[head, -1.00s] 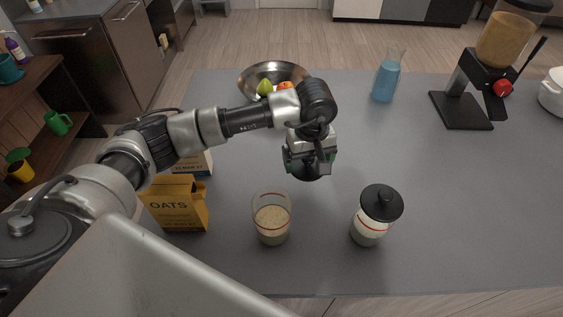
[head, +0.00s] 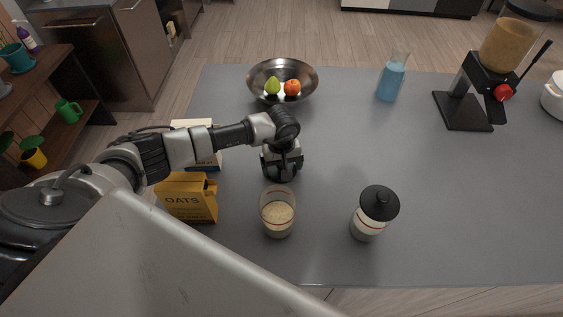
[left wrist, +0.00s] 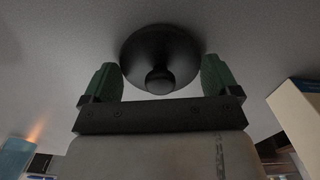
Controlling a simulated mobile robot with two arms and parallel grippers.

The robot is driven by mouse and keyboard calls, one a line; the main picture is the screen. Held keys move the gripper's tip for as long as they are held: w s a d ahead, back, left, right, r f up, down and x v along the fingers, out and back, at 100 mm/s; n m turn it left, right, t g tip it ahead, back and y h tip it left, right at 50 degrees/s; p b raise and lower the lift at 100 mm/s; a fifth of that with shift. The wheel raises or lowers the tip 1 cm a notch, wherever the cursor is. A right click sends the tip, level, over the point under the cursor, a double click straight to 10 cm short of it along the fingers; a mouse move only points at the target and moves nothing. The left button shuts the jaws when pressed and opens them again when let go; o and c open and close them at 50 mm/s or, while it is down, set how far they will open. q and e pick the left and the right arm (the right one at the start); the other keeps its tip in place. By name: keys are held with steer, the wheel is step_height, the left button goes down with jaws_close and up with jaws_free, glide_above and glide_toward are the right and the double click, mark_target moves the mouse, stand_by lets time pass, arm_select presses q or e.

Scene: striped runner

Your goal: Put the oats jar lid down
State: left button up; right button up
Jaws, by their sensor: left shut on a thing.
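The oats jar (head: 278,217) is a clear glass jar with a red line and beige contents, standing without a lid near the front of the grey counter. My left gripper (head: 282,170) is behind it, low over the counter and pointing down. In the left wrist view the black round oats jar lid (left wrist: 160,48), with a knob, sits between the green-padded fingers, which are shut on it. In the head view the lid is mostly hidden by the gripper. I cannot tell whether it touches the counter. My right gripper is not in view.
A yellow oats box (head: 190,198) and a pale box (head: 206,160) stand to the left. A black-lidded jar (head: 368,224) stands to the right. A fruit bowl (head: 283,75), blue flask (head: 391,80) and dispenser (head: 490,80) are farther back. The counter's middle right is clear.

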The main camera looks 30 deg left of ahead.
arm_select(q)
steer(key=shift+f, duration=0.1)
steer(key=o, duration=0.4)
steer(key=shift+f, duration=0.1)
steer(key=shift+o, duration=1)
steer(key=shift+r, duration=0.35)
step_height(320, 180, up, 12)
steer(key=b, duration=0.4)
